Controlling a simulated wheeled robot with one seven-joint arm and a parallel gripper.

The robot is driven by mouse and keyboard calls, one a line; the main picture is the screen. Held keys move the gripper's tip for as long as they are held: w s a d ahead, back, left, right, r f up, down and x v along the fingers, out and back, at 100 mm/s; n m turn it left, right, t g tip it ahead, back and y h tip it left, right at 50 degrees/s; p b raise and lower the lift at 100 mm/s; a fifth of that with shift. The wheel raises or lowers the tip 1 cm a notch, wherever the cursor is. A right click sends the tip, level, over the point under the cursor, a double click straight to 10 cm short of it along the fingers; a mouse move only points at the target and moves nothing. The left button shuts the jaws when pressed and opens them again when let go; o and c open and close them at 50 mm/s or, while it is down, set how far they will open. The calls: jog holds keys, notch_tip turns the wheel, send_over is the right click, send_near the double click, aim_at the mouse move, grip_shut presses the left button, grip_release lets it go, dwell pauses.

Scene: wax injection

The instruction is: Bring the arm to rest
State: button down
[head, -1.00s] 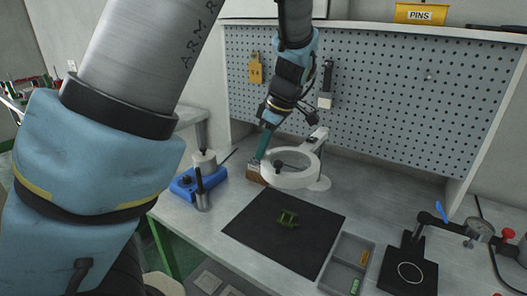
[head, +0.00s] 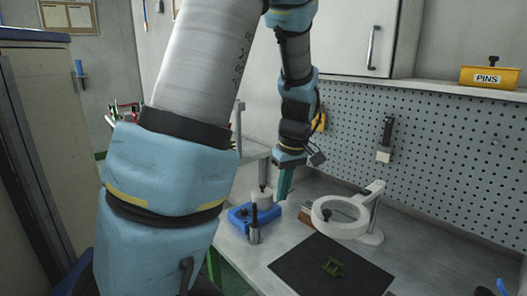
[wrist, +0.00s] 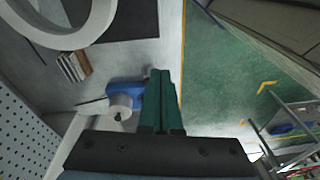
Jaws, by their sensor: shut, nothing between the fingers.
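My gripper (head: 284,191) hangs from my blue-padded arm above the back left of the workbench, near the blue fixture (head: 241,217). In the wrist view its two green fingers (wrist: 161,76) lie together, shut, with nothing between them. The fingers partly cover the blue fixture with its pale round top in that view. I cannot tell the exact height of the fingertips above the bench.
A white ring magnifier (head: 338,231) stands right of my gripper. A black mat (head: 300,268) with a green part (head: 332,267) lies in front of it. A pegboard (head: 440,155) stands behind. A grey cabinet (head: 50,150) is at the left. Green floor (wrist: 225,85) shows beside the bench.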

jog(key=s+a+f+m+h+b, duration=0.1)
jog(key=s+a+f+m+b, duration=0.2)
jog(key=s+a+m, duration=0.4)
jog(key=s+a+f, duration=0.1)
jog(key=a, duration=0.5)
jog(key=shift+s+a+t+h, duration=0.25)
jog(key=shift+s+t+h, duration=0.05)
jog(key=shift+s, duration=0.05)
dwell(1.0)
